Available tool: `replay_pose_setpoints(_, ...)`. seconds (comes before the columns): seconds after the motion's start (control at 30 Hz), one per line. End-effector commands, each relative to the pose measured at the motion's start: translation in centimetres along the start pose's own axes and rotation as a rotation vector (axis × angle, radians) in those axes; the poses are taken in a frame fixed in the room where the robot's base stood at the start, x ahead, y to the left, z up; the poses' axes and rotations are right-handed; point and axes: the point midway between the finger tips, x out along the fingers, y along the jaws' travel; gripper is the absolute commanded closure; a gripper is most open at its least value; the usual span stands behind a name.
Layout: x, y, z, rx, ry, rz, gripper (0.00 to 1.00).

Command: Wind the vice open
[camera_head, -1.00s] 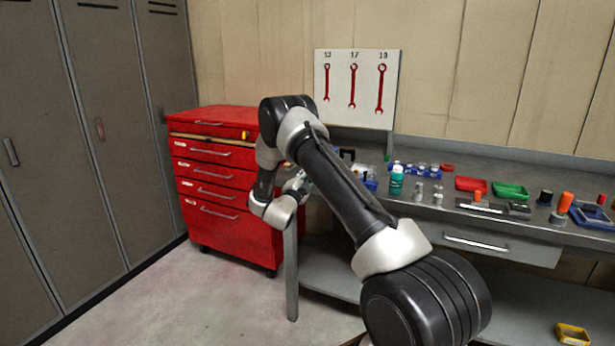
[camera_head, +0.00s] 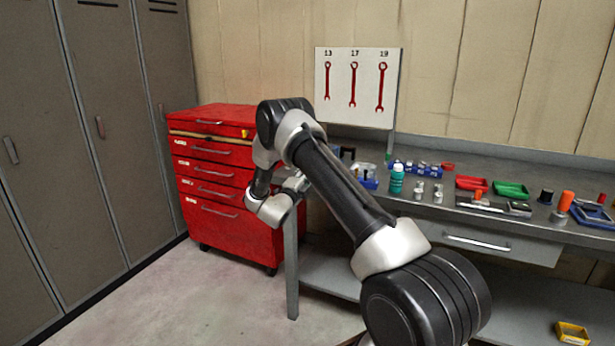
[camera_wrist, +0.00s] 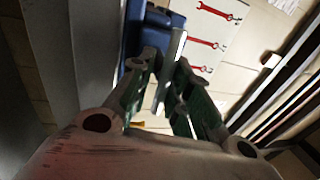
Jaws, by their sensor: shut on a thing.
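In the wrist view my gripper (camera_wrist: 167,75) is shut on a slim pale metal bar (camera_wrist: 172,62), which I take to be the vice handle. The bar stands between the two fingers, tilted in the picture. A dark blue body (camera_wrist: 153,28), probably part of the vice, shows just beyond the fingers. In the head view my gripper (camera_head: 294,184) is at the left end of the workbench, largely behind my own arm. The vice cannot be made out clearly there.
The workbench (camera_head: 430,211) carries a teal bottle (camera_head: 397,180), a red tray (camera_head: 471,184) and a green tray (camera_head: 511,190). A red drawer cabinet (camera_head: 213,222) stands close on the left. A wrench board (camera_head: 357,112) rises behind. The floor in front is clear.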

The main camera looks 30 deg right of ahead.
Motion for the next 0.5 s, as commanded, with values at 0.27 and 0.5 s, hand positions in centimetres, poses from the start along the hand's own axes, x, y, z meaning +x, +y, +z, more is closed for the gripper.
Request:
replay_pose_setpoints(0.27,0.23,-0.88,0.39,0.01,-0.003,-0.017,0.79)
replay_pose_setpoints(0.5,0.19,-0.6,0.23,0.006,-0.001,-0.011,0.68)
